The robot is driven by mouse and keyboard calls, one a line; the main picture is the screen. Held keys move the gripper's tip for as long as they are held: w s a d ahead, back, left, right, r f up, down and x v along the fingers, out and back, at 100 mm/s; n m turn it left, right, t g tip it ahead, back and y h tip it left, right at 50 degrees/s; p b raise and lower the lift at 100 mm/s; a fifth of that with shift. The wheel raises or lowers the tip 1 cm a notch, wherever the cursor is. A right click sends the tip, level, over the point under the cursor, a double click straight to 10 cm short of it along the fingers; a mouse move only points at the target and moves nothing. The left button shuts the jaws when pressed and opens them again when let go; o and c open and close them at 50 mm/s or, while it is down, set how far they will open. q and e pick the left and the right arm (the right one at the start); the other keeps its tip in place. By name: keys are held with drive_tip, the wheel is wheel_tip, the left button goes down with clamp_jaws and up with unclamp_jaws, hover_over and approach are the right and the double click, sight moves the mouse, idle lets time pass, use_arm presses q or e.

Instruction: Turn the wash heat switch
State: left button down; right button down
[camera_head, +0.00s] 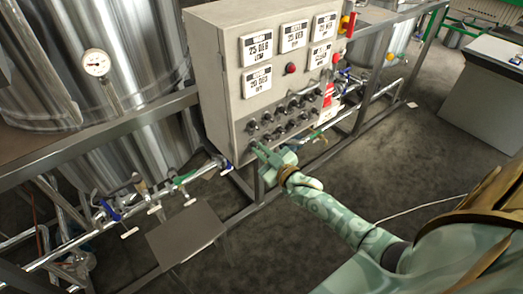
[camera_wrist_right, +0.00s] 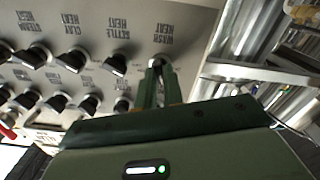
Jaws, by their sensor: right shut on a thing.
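The wash heat switch (camera_wrist_right: 156,62) is a dark knob under its "WASH HEAT" label, at the end of the upper row of the grey panel in the right wrist view. My right gripper (camera_wrist_right: 161,76) has its two green fingers shut on this knob, hiding much of it. In the head view my right gripper (camera_head: 260,150) reaches the lower left corner of the control box (camera_head: 222,95) and covers the switch there. The knob's pointing direction is hard to tell. My left gripper is not in view.
Settle heat (camera_wrist_right: 116,64) and other black knobs sit close beside the gripped one, in two rows. Steel tanks (camera_head: 130,80) and valved pipes (camera_head: 130,210) stand left of the box. A red button (camera_head: 291,68) is higher on the panel.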

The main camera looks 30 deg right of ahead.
drive_tip(key=c, duration=1.5)
unclamp_jaws()
drive_tip(key=s+p, duration=0.1)
drive_tip(key=s, duration=1)
drive_tip(key=s+d+p, duration=0.1)
drive_tip(key=s, duration=0.4)
drive_tip(key=shift+s+d+p, duration=0.1)
drive_tip(key=shift+s+p, duration=0.05)
drive_tip(key=shift+p, duration=0.2)
drive_tip(key=shift+f, duration=0.15)
